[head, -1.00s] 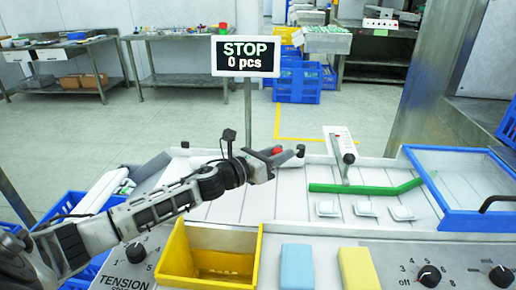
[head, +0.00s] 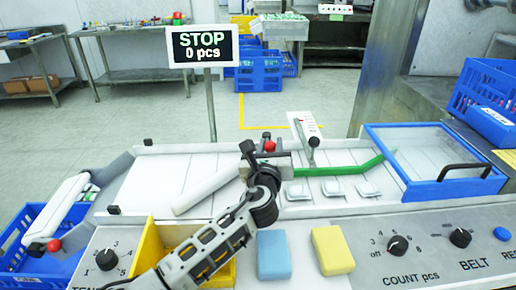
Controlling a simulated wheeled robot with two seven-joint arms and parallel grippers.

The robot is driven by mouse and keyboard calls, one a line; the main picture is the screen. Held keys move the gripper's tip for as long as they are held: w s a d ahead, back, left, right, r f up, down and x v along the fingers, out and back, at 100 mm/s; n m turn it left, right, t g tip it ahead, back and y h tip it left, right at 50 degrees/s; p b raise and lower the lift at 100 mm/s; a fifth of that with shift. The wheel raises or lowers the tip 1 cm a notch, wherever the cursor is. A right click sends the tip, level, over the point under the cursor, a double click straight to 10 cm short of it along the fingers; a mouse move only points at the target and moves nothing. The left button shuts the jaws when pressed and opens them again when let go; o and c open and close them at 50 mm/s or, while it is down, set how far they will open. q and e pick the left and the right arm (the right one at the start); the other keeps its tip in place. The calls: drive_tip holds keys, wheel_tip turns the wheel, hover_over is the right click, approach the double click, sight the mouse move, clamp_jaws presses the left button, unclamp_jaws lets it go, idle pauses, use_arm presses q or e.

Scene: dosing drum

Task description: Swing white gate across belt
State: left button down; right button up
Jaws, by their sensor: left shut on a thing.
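The white gate (head: 205,188) is a rounded white bar lying diagonally over the left part of the pale belt (head: 156,180). Its near-left end shows. Its far-right end runs behind my left arm. My left gripper (head: 277,158) is beyond that far end, near the back rail, with a red knob (head: 270,146) right at it. It is shut on the gate's knob end, though the wrist hides most of the contact. A green guide rail (head: 335,170) lies to the right of the gripper. My right gripper is out of view.
Several small white packs (head: 331,187) lie right of my arm. A blue-framed clear cover (head: 432,195) stands further right. Blue (head: 273,255) and yellow (head: 332,250) blocks and a yellow bin (head: 150,243) are in front. The sign (head: 201,46) reads STOP, 0 pcs.

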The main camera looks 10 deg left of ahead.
use_arm(q)
drive_tip(key=shift+d, duration=0.15)
drive_tip(key=c, duration=1.1)
unclamp_jaws()
drive_tip(key=shift+c, duration=0.2)
drive_tip(key=shift+s, duration=0.15)
drive_tip(key=s, duration=1.5)
drive_tip(key=shift+s, duration=0.3)
drive_tip(key=shift+d, duration=0.1)
